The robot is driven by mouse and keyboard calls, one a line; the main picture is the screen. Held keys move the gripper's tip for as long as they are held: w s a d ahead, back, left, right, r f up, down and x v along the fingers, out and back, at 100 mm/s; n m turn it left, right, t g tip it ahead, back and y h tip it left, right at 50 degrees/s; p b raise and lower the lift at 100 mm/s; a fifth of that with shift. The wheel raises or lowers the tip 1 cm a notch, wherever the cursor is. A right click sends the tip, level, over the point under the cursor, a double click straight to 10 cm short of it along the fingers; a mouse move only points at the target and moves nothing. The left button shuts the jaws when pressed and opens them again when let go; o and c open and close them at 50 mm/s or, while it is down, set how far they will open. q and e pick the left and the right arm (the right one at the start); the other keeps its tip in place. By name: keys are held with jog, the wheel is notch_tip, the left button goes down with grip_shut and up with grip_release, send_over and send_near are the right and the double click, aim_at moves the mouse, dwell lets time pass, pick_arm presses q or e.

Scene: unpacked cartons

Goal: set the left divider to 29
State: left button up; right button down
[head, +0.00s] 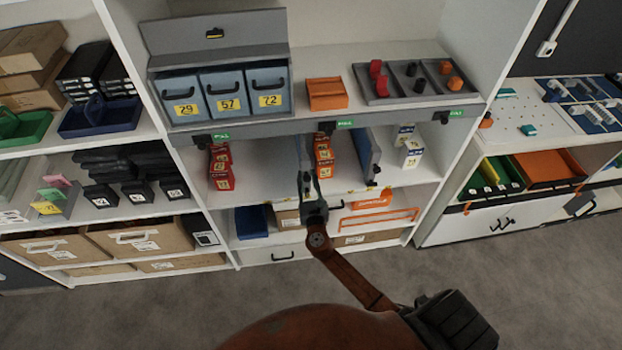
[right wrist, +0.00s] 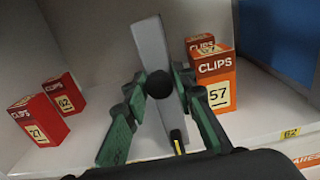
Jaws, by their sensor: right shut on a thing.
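The left divider (right wrist: 150,45) is an upright pale grey panel in the right wrist view. It has a dark round knob on its front edge and a thin yellow mark at its foot. My right gripper (right wrist: 158,88) is shut on this knob, with its green-sided fingers at either side. In the head view the right gripper (head: 306,182) is at the middle shelf's front, largely covering the divider. The right divider (head: 368,153), a blue-grey panel, stands farther right. The number at the left divider's foot cannot be read. My left gripper is not in view.
Red boxes (right wrist: 38,119) stand left of the divider with bare shelf between. Orange CLIPS boxes (right wrist: 214,85) stand close on its right. A yellow 62 label (right wrist: 289,133) is on the shelf edge.

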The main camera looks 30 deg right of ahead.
jog(key=shift+s+d, duration=0.1)
jog(key=shift+d, duration=0.15)
jog(key=c, duration=2)
grip_release()
jog(key=shift+o, duration=1.4)
jog(key=shift+s+a, duration=0.15)
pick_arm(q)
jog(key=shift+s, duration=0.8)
pick_arm(e)
jog(key=v, duration=1.1)
jog(key=shift+s, duration=0.3)
jog(key=shift+f, duration=0.1)
